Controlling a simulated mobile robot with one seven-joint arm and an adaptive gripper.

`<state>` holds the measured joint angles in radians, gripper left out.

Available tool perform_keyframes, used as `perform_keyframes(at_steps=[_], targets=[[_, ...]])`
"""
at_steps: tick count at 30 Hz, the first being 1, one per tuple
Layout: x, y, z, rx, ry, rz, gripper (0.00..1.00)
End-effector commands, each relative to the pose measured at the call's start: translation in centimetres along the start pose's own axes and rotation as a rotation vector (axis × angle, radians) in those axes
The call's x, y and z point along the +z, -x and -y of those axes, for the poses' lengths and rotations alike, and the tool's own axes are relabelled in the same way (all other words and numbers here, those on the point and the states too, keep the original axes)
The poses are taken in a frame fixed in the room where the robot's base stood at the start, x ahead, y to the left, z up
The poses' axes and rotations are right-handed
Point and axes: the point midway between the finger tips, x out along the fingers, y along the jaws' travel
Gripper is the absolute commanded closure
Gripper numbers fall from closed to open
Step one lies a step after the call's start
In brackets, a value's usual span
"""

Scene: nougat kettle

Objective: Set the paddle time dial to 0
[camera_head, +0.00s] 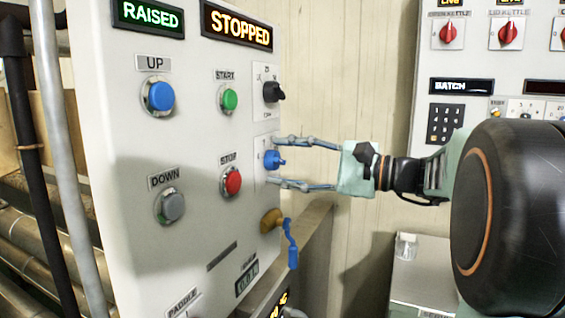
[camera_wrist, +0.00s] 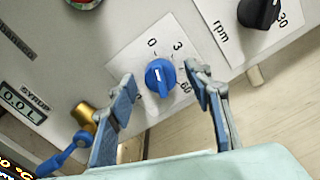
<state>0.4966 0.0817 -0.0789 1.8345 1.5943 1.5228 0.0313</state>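The blue dial (camera_head: 274,159) sits on a white plate at the right edge of the light grey control panel. In the wrist view the blue dial (camera_wrist: 160,78) has "0" at its upper left, "3" at its upper right and "60" at its lower right. A short white mark shows on its knob; which number it points to I cannot tell. My gripper (camera_head: 281,162) is open, with one finger above the dial and one below. In the wrist view my gripper (camera_wrist: 163,80) has its fingertips on either side of the knob, apparently apart from it.
A black rpm knob (camera_head: 273,92) is just above the dial. A brass valve with a blue lever (camera_head: 292,245) is below. The green start (camera_head: 229,99) and red stop (camera_head: 231,181) buttons are to the left. A second panel (camera_head: 432,70) stands behind at right.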

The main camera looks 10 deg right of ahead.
Motion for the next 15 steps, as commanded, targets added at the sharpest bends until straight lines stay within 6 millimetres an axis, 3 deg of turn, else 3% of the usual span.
perform_keyframes(at_steps=[8, 15], targets=[[-0.1, 0.5, 0.0, -0.001, -0.001, -0.002, 0.54], [-0.1, 4.7, 0.1, -0.002, -0.001, -0.005, 0.54]])
